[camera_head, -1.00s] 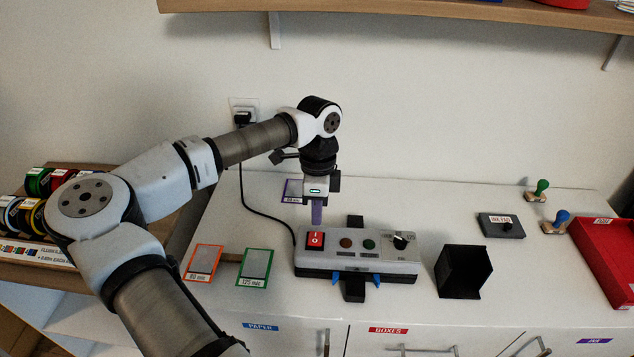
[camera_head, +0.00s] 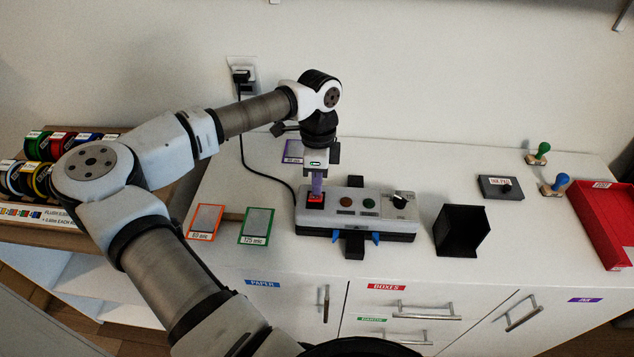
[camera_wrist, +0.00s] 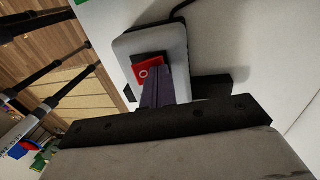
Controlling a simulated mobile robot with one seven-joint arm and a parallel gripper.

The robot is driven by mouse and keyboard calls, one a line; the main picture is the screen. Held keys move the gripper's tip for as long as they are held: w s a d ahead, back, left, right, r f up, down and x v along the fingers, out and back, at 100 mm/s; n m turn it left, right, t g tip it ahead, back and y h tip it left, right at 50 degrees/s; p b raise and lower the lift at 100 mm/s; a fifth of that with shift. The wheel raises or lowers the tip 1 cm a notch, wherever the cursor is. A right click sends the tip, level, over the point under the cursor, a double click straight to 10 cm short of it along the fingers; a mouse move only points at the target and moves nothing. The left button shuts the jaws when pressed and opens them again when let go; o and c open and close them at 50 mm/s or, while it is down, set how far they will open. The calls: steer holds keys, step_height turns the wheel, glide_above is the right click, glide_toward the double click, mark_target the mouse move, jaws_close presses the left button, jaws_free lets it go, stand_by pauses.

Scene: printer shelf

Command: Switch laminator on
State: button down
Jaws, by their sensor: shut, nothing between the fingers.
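The laminator (camera_head: 345,222) is a grey box with a black base on the white cabinet top. Its red rocker switch (camera_head: 315,203) is at the left end of the top face; the wrist view shows the switch (camera_wrist: 149,72) with a white O mark. My gripper (camera_head: 317,190) is shut and empty, pointing down, with its purple fingers at the back edge of the switch. In the wrist view the fingertips (camera_wrist: 155,80) overlap part of the switch. I cannot tell whether they touch it. Two round buttons and a black knob (camera_head: 402,196) sit right of the switch.
A black open box (camera_head: 462,231) stands right of the laminator. An ink pad (camera_head: 501,187), two stamps and a red tray (camera_head: 603,225) are farther right. Film cards, orange (camera_head: 205,222) and green (camera_head: 257,225), lie to the left. A cord runs to the wall socket (camera_head: 241,76).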

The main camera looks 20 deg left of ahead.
steer(key=shift+s+f, duration=0.15)
steer(key=shift+s+d+r, duration=0.25)
steer(key=shift+s+r, duration=0.05)
steer(key=shift+s, duration=0.4)
steer(key=shift+w, duration=0.1)
steer(key=shift+r, duration=0.2)
step_height(320, 180, up, 14)
steer(key=w+b, duration=0.1)
steer(key=w, duration=0.1)
steer(key=shift+w+a+f, duration=0.2)
steer(key=shift+a+f, duration=0.05)
steer(key=shift+a, duration=0.1)
steer(key=shift+w+d+f+b, duration=0.1)
steer(key=shift+w+b, duration=0.05)
steer(key=shift+b, duration=0.55)
